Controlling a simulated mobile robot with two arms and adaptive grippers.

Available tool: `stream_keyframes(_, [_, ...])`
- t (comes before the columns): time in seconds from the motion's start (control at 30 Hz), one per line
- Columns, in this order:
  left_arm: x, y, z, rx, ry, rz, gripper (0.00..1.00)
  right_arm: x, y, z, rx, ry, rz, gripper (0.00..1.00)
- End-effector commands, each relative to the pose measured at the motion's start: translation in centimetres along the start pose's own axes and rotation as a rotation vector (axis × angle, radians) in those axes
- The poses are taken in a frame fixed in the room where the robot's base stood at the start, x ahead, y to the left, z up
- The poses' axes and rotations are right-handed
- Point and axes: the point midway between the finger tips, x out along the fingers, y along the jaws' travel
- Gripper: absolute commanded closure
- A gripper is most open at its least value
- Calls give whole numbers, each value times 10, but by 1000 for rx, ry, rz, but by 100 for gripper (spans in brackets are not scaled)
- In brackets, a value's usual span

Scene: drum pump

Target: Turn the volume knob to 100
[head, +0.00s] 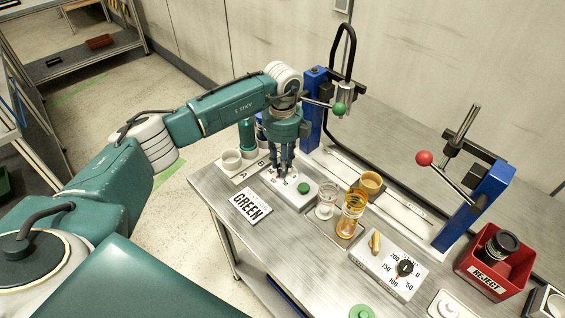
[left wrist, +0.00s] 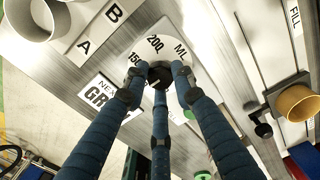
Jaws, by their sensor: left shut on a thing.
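The volume knob (left wrist: 160,78) is a small dark knob on a white round dial (left wrist: 177,95) marked ML, with 150 and 200 readable in the left wrist view. My left gripper (head: 282,174) points down at it from above, its blue fingers closed around the knob. The dial sits on a pale box (head: 290,200) with a green button (head: 304,188) in the head view. The 100 mark and the knob's pointer are hidden or too small to read. My right gripper is not in view.
Cups and an amber-filled vessel (head: 351,215) stand between. A GREEN card (head: 249,206) lies left. A blue lever press (head: 316,95) rises behind; a red REJECT bin (head: 490,278) is at right.

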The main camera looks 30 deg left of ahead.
Motion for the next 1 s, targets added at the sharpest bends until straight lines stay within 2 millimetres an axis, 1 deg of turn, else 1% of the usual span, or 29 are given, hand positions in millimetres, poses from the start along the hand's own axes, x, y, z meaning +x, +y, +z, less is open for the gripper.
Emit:
stream_keyframes(0.03, [-2,-2,2,-5,-3,-6,100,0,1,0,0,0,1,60])
stream_keyframes(0.37, [-3,-2,2,-5,-4,-7,100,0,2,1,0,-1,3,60])
stream_keyframes(0.4, [-3,-2,2,-5,-4,-7,70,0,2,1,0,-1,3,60])
stream_keyframes(0.47, [-3,-2,2,-5,-3,-7,58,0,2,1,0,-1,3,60])
stream_keyframes(0.5, [-2,-2,2,-4,-3,-6,55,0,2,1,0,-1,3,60])
stream_keyframes(0.8, [-3,-1,1,-3,-1,-3,55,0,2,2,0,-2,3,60])
stream_keyframes(0.87, [-7,-1,1,-3,-2,-4,55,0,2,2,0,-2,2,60])
stream_keyframes(0.97, [-21,-2,1,-2,-3,-7,55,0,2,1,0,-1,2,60])
stream_keyframes(1.0, [-29,-1,1,-1,-2,-6,55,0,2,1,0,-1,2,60])
